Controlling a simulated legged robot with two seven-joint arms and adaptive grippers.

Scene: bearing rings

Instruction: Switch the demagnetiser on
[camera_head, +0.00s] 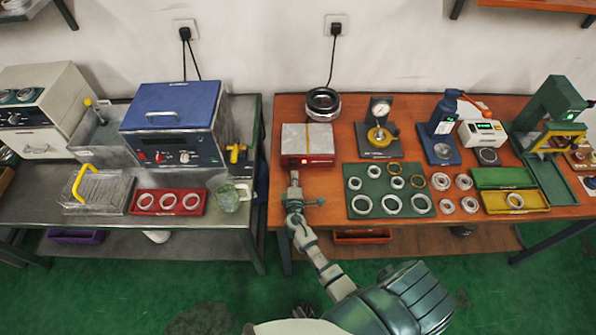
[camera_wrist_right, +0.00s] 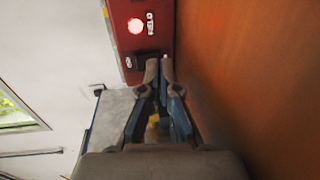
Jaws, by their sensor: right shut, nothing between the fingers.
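The demagnetiser (camera_head: 308,160) is a red box with a pale grey top plate at the left end of the wooden bench. In the right wrist view its red front panel (camera_wrist_right: 150,45) carries a round glowing lamp (camera_wrist_right: 136,26), a printed label and a black rocker switch (camera_wrist_right: 146,60). My right gripper (camera_head: 294,178) is shut and empty at the box's front left. In the wrist view its fingertips (camera_wrist_right: 158,63) are right at the switch; I cannot tell whether they touch it. My left gripper is not in view.
A green mat (camera_head: 389,191) with several bearing rings lies right of the demagnetiser. A gap separates this bench from the grey bench (camera_head: 110,230) with a blue-lidded machine (camera_head: 172,105).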

